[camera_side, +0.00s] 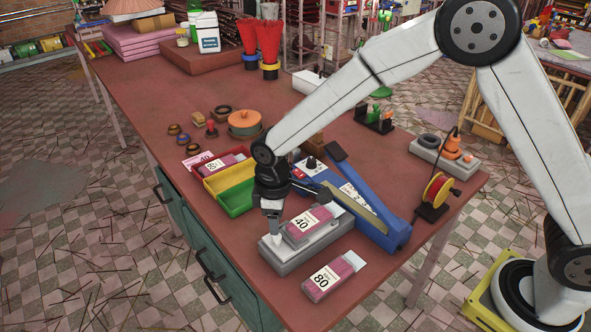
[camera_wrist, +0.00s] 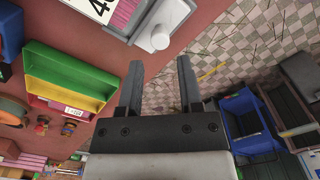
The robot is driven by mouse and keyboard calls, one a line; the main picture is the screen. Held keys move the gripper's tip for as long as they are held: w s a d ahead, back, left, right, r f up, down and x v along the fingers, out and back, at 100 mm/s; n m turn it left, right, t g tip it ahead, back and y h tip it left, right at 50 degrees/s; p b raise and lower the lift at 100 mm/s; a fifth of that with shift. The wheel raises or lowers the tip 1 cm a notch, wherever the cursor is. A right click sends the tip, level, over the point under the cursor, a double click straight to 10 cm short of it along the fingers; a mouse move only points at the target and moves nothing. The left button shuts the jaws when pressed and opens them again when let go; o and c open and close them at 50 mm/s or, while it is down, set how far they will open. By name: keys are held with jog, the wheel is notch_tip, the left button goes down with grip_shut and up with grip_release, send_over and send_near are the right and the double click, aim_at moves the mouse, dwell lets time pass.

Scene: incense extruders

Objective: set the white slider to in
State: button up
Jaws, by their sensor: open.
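A grey base (camera_side: 291,263) lies near the front edge of the table with a pink packet marked 40 (camera_side: 308,222) on top. It also shows at the top of the wrist view (camera_wrist: 176,14). A small round white knob (camera_wrist: 160,37), which appears to be the white slider, sits at the base's end. My gripper (camera_side: 273,236) points down at the left end of the base in the side view and partly hides that end. In the wrist view my gripper (camera_wrist: 160,63) is open, with the knob just beyond the gap between its fingers. I cannot tell whether they touch.
A blue device (camera_side: 384,228) stands right behind the base. A yellow and green tray (camera_side: 235,200) is to the left. A pink packet marked 80 (camera_side: 325,281) lies in front on the red table (camera_side: 370,272). An orange pot (camera_side: 244,122) stands farther back.

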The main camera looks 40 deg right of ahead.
jog(key=shift+f, duration=2.3)
grip_shut()
